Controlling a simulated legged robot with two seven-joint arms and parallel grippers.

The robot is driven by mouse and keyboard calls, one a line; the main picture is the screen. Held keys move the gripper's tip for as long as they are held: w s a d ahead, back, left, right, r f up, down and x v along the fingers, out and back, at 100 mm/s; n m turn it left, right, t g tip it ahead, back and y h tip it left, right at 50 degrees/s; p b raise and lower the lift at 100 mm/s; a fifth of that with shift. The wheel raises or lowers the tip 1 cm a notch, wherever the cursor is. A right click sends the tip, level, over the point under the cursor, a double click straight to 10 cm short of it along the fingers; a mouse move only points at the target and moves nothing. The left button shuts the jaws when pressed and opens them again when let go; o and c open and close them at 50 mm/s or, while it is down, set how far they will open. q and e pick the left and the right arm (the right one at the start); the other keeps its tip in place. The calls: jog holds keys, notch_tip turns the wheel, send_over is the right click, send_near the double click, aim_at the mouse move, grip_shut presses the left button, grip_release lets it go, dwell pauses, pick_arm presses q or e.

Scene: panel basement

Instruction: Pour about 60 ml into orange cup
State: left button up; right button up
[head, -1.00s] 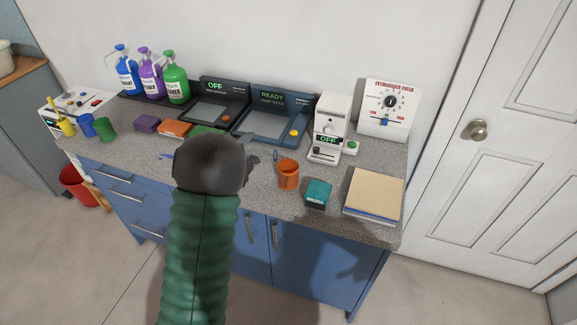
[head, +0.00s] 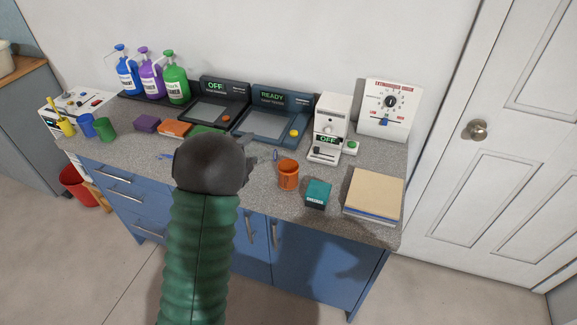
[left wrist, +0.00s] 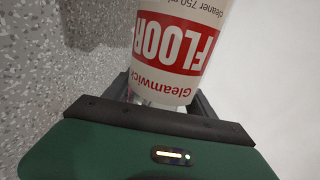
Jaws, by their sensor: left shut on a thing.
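The orange cup (head: 288,174) stands upright on the grey speckled counter, right of my left gripper (head: 249,157). My green left arm and its dark wrist hide most of that gripper in the head view. In the left wrist view my left gripper (left wrist: 162,98) is shut on a white bottle (left wrist: 178,84) with a red FLOOR label and the words Gleamwick and cleaner 750 ml. The bottle is hard to make out in the head view, so I cannot tell its tilt or any flow. The cup's contents are not clear. My right gripper is not in view.
A teal box (head: 317,194) and a stack of boards (head: 373,193) lie right of the cup. A white device reading OFF (head: 329,127) stands behind it. Blue (head: 87,126) and green (head: 105,129) cups stand left.

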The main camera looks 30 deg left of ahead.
pick_arm(q)
jog(key=shift+s+a+n+h+p, duration=0.1)
jog(key=shift+a+n+h+p, duration=0.15)
jog(key=shift+n+p, duration=0.4)
jog(key=d+r+n+p, duration=0.1)
jog(key=n, duration=0.1)
jog(key=d+r+n+t+h+p, duration=0.1)
jog(key=r+n, duration=0.1)
jog(key=w+d+r+n+h+p, duration=0.1)
jog(key=r+n, duration=0.1)
jog(key=shift+t, duration=0.4)
jog(key=shift+r+n, duration=0.3)
jog(key=shift+n, duration=0.45)
jog(key=shift+w+n+t+h, duration=0.1)
jog(key=shift+n+t+h, duration=0.25)
jog(key=shift+n, duration=0.45)
jog(key=n+t, duration=0.1)
jog(key=n, duration=0.2)
jog(key=shift+w+b, duration=0.1)
jog(key=shift+b, duration=0.3)
jog(key=shift+d+r, duration=0.1)
jog(key=shift+d, duration=0.05)
